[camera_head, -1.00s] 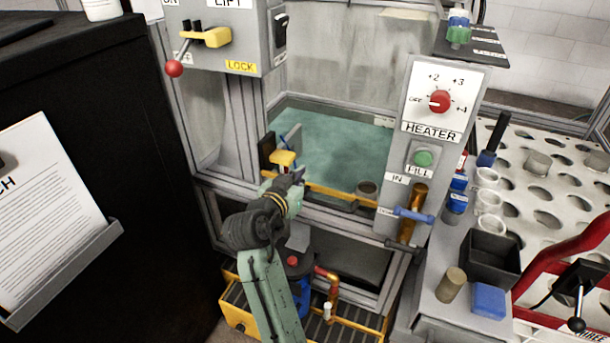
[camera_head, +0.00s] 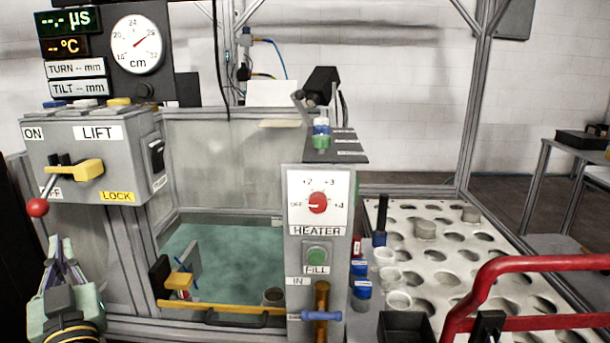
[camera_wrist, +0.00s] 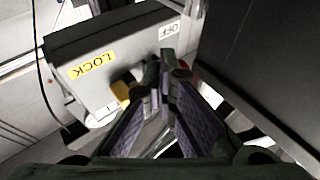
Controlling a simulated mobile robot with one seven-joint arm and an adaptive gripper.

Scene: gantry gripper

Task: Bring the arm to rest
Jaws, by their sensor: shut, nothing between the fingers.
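My gripper (camera_head: 64,262) is at the lower left of the head view, below the red-knobbed lever of the lift box. It points upward and its fingers are together with nothing between them. In the wrist view my gripper (camera_wrist: 161,88) shows its two purple-padded fingers converging at the tips. Behind the tips is the underside area of the lift box (camera_wrist: 100,50) with its LOCK label. Most of my arm is out of the head view.
The lift box (camera_head: 130,165) has a yellow latch (camera_head: 80,172) and a red lever knob (camera_head: 38,207) close above my gripper. The water tank (camera_head: 225,255) and heater panel (camera_head: 300,240) stand to the right. A perforated table (camera_head: 440,250) and red rail (camera_head: 540,262) are farther right.

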